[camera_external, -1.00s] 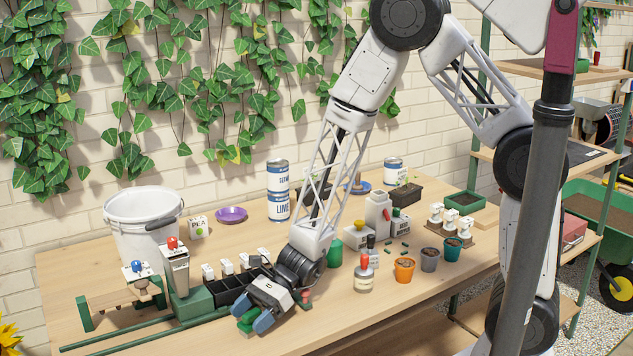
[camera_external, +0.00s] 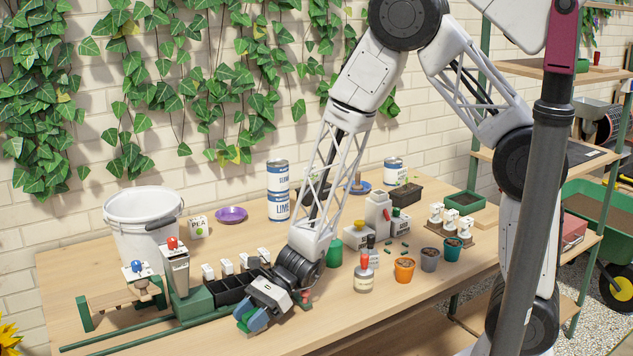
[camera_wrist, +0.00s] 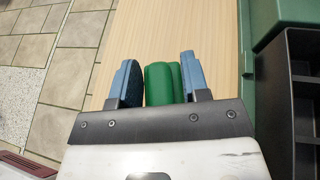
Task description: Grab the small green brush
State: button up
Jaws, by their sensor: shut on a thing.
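The small green brush shows in the wrist view as a rounded green body (camera_wrist: 163,84) between the two blue fingers of my gripper (camera_wrist: 159,72). My gripper is shut on it. In the external view my gripper (camera_external: 250,319) is low over the front of the table, pointing down. There the fingers cover most of the brush, and its bristles cannot be made out.
A black compartment tray (camera_external: 232,294) and a green rail stand (camera_external: 193,308) are close to the left of my gripper. The table's front edge is near.

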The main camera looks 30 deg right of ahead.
aim_at(252, 314)
jog(key=shift+r, duration=0.1)
jog(key=shift+c, duration=0.2)
jog(key=shift+r, duration=0.65)
jog(key=shift+s+d+r, duration=0.15)
jog(key=shift+r, duration=0.4)
jog(key=shift+s+d+r, duration=0.1)
jog(key=shift+d+r, duration=0.05)
jog(key=shift+r, duration=0.4)
jog(key=s+d+r, duration=0.1)
jog(key=s+d, duration=0.9)
jog(key=d, duration=0.1)
jog(key=shift+s+r, duration=0.15)
jog(key=shift+s, duration=0.15)
